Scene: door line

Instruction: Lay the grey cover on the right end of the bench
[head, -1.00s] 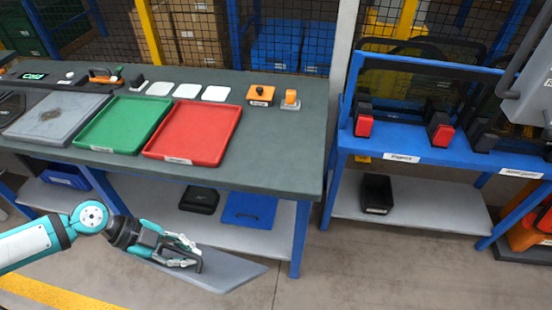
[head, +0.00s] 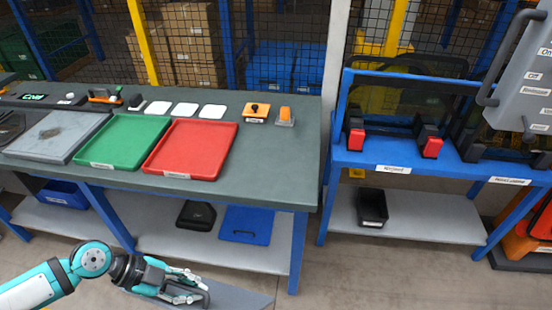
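The grey cover (head: 235,299) is a flat grey plate with a dark handle, at the bottom of the view in front of the bench. The bottom edge of the picture cuts it off. My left gripper (head: 187,291) is at the cover's handle, its fingers closed around it. The cover is below the level of the bench top. The bench (head: 270,165) has a dark green-grey top, and its right end in front of two orange items is bare. My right gripper is out of view.
A red tray (head: 232,150), a green tray (head: 127,116) and a grey slab (head: 50,135) lie on the bench. An orange block with a black knob (head: 256,110) and an orange-topped piece (head: 285,116) stand at its back right. A blue stand (head: 345,157) is to the right.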

